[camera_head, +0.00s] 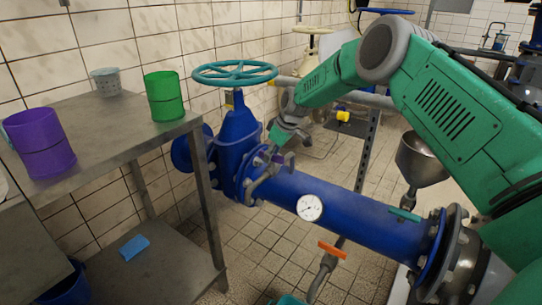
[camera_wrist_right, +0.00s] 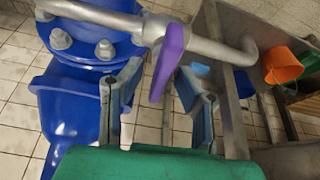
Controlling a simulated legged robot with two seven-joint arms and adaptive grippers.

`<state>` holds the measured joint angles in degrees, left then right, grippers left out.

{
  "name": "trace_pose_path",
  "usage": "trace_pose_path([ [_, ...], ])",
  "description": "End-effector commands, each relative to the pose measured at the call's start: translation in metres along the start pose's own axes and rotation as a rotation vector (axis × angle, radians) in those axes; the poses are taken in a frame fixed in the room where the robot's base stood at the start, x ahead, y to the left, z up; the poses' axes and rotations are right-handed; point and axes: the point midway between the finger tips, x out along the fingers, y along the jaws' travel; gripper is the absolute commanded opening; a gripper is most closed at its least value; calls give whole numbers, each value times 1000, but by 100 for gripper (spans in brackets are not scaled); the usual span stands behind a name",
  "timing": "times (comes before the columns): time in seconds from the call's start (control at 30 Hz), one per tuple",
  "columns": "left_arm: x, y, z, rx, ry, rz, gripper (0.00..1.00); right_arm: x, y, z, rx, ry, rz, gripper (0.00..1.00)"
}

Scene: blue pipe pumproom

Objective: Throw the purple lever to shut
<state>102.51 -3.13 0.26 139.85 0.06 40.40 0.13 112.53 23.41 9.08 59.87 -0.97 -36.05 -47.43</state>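The purple lever (camera_wrist_right: 168,60) sits on a grey pipe (camera_wrist_right: 205,45) beside the blue valve body in the right wrist view. In the head view only a small purple bit of the lever (camera_head: 278,158) shows beside my gripper. My right gripper (camera_wrist_right: 158,105) is open, with one finger on each side of the lever's lower end. Gaps show between the lever and both fingers. In the head view my right gripper (camera_head: 270,157) is at the grey side pipe near the valve, its fingers hard to make out. My left gripper is not in view.
A blue pipe (camera_head: 360,217) with a gauge (camera_head: 309,207) runs right from the valve, under a teal handwheel (camera_head: 235,73). An orange lever (camera_head: 332,250) is below it. A metal table (camera_head: 110,125) at left bears purple, green and grey containers. A funnel (camera_head: 422,160) stands right.

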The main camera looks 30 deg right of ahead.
Motion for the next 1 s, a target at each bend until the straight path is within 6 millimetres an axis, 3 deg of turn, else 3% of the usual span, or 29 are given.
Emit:
trace_pose_path([
  [0.03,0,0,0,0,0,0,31,0,0,0,0,0,0,10],
  [0.07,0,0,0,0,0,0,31,0,0,0,0,0,0,0],
  [0.27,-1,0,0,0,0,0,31,0,0,0,3,-1,3,0],
  [0.5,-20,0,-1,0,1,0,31,-3,1,-1,94,-2,42,0],
  [0.8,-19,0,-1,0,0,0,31,0,2,0,111,2,49,0],
  [0.87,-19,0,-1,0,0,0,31,-1,2,0,111,2,49,26],
  [0.9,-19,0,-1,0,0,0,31,0,2,0,111,2,48,31],
  [1.0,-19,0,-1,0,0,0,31,0,1,0,110,1,47,31],
])
